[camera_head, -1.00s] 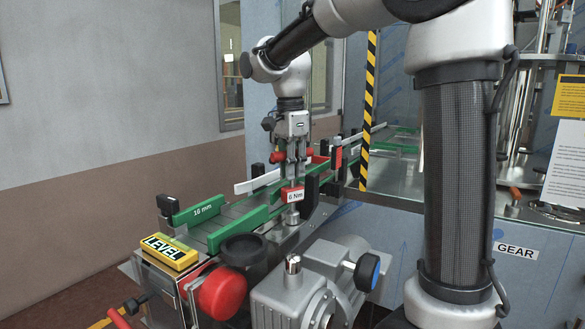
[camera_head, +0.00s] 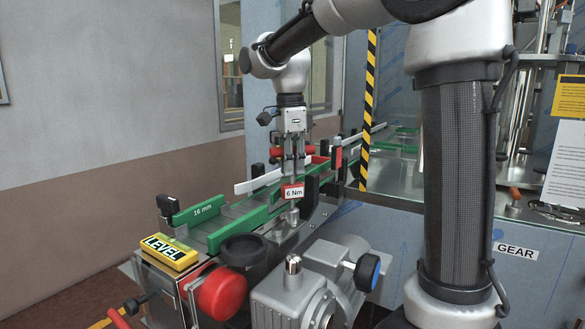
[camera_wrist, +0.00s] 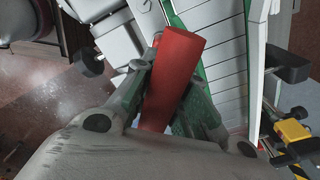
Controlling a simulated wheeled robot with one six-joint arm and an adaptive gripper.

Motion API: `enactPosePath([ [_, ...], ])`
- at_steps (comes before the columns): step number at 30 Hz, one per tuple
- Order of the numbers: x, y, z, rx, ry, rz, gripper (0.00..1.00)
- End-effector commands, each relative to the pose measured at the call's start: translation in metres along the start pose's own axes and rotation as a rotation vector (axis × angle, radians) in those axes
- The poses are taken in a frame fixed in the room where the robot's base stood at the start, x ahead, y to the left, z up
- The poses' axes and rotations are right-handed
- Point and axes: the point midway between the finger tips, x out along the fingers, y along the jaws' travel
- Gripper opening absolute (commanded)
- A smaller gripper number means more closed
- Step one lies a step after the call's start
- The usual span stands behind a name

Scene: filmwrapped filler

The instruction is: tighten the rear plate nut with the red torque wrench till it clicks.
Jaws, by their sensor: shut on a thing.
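My gripper (camera_head: 293,178) points down over the conveyor side and is shut on the red torque wrench (camera_head: 293,190), which carries a "6 Nm" label. In the wrist view the wrench's red body (camera_wrist: 174,72) sits between both fingers of my gripper (camera_wrist: 166,95). The wrench's grey lower end reaches down beside the green guide rail, behind the grey motor. The rear plate nut cannot be made out, and whether the wrench's tip touches it cannot be told.
A green rail marked 16 mm (camera_head: 198,211), a yellow LEVEL block (camera_head: 169,252) and a red round part (camera_head: 221,291) lie to the left. A glass-walled machine stands behind to the right.

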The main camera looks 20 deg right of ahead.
Motion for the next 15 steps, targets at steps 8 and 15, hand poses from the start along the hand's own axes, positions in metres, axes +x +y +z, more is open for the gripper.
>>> enactPosePath([
  [8,-0.023,-0.001,-0.001,0.000,-0.001,-0.003,0.00],
  [15,-0.041,-0.001,-0.002,0.000,0.000,-0.003,0.00],
])
